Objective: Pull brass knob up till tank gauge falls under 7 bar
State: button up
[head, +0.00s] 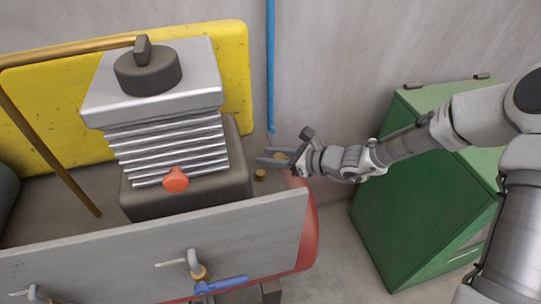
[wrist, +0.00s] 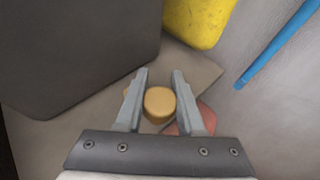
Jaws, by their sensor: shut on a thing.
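The round brass knob (wrist: 160,104) lies between the two grey fingers of my gripper (wrist: 160,75) in the wrist view. The jaws are shut on it. In the head view my gripper (head: 263,157) reaches in from the right, beside the compressor block, with a bit of the brass knob (head: 280,155) showing between the fingers. A second small brass fitting (head: 260,175) stands just below the fingers. The red tank (head: 305,240) shows partly behind the grey panel. I see no readable tank gauge in either view.
The dark compressor block (head: 190,195) with silver fins stands left of my gripper. A yellow guard (head: 235,75) is behind it. A grey panel (head: 150,245) with a blue-handled valve (head: 220,284) is in front. A blue pipe (head: 270,70) runs down the wall. A green cabinet (head: 400,200) stands right.

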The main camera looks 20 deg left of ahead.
grip_shut()
jog(key=shift+r, duration=0.15)
jog(key=shift+r+p, duration=0.65)
jog(key=shift+r, duration=0.05)
jog(key=shift+w+a+r, duration=0.1)
jog(key=shift+r, duration=0.05)
jog(key=o, duration=1.1)
grip_release()
jog(key=shift+c, duration=0.2)
jog(key=p+v, duration=0.4)
jog(key=v, duration=1.3)
jog(key=shift+d, duration=0.3)
